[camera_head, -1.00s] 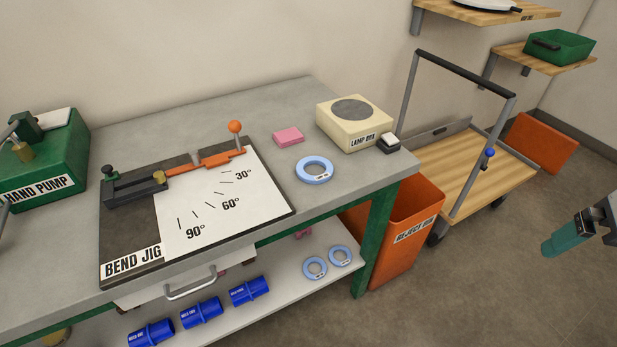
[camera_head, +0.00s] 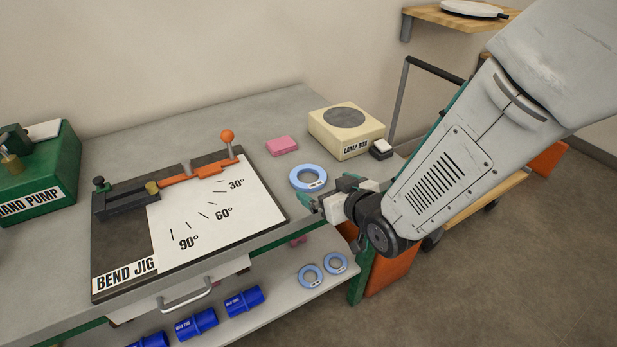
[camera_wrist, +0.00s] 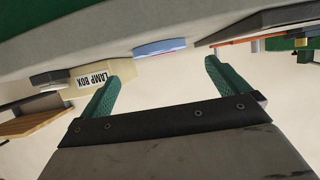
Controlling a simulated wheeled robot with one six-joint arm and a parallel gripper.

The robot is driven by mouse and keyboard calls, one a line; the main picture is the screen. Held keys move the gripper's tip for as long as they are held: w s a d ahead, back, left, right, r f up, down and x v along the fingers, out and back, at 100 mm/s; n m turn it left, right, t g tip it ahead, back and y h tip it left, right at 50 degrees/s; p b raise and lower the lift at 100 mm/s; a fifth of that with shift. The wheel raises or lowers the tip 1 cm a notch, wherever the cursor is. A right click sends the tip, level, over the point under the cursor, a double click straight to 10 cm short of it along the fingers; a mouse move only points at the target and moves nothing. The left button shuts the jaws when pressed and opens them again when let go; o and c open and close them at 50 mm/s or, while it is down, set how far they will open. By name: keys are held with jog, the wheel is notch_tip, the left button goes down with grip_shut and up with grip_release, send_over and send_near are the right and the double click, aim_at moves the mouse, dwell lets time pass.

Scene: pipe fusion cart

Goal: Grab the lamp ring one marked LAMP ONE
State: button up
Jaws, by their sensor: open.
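A light blue ring (camera_head: 296,181) with a small dark-marked tag lies flat on the grey bench top, in front of the lamp box (camera_head: 337,130); the tag is too small to read. Its edge also shows in the wrist view (camera_wrist: 160,47), upside down and between the fingers. Two similar rings, a left one (camera_head: 302,278) and a right one (camera_head: 327,264), lie on the lower shelf. My gripper (camera_head: 328,192) is open and empty at the bench's front edge, just short of the bench-top ring and apart from it. Its green fingers (camera_wrist: 162,72) point towards the ring.
A pink block (camera_head: 282,145) lies behind the ring. The bend jig (camera_head: 115,235) with its orange lever takes up the bench to the left. A small black-and-white switch (camera_head: 381,149) sits beside the lamp box. Several blue sleeves (camera_head: 243,301) lie on the lower shelf.

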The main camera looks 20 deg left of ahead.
aim_at(313, 178)
jog(key=x, duration=0.7)
jog(key=shift+w+a, duration=0.1)
jog(key=shift+w, duration=0.15)
jog(key=shift+c, duration=0.3)
jog(key=shift+r, duration=0.1)
jog(key=c, duration=0.8)
